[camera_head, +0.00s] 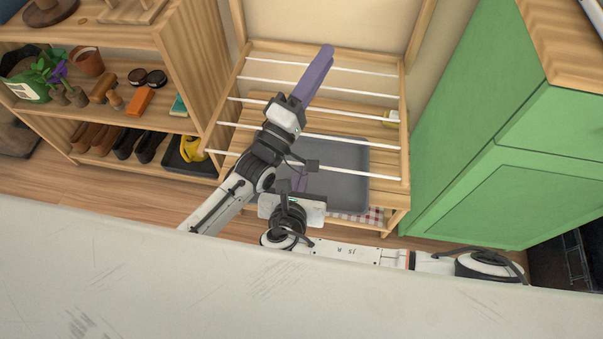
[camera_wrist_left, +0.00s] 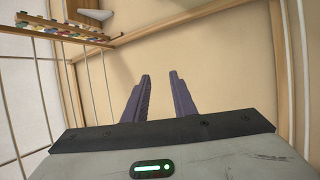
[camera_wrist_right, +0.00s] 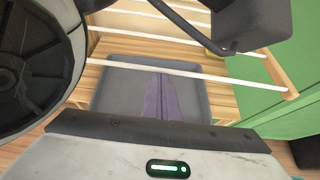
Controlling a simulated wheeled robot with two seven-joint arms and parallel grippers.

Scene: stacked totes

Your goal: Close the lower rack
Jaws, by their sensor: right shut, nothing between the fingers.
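The lower rack is a wooden frame (camera_head: 404,130) with several white rods, folded out from the wall. It also shows in the right wrist view as white rods (camera_wrist_right: 125,66), and at the left of the left wrist view. My left gripper (camera_head: 318,70) reaches over the rods towards the wall side of the rack. Its purple fingers (camera_wrist_left: 160,95) are apart with nothing between them. My right gripper (camera_head: 300,183) is near the rack's front rod, over the grey tray. In the right wrist view its fingers (camera_wrist_right: 160,78) are together and empty. Whether it touches the rod, I cannot tell.
A grey tray (camera_head: 345,160) lies on a slatted wooden bench under the rack. A green cabinet (camera_head: 480,130) stands close on the right. A wooden shelf (camera_head: 190,60) with shoes and pots stands on the left. A pale surface (camera_head: 250,290) fills the foreground.

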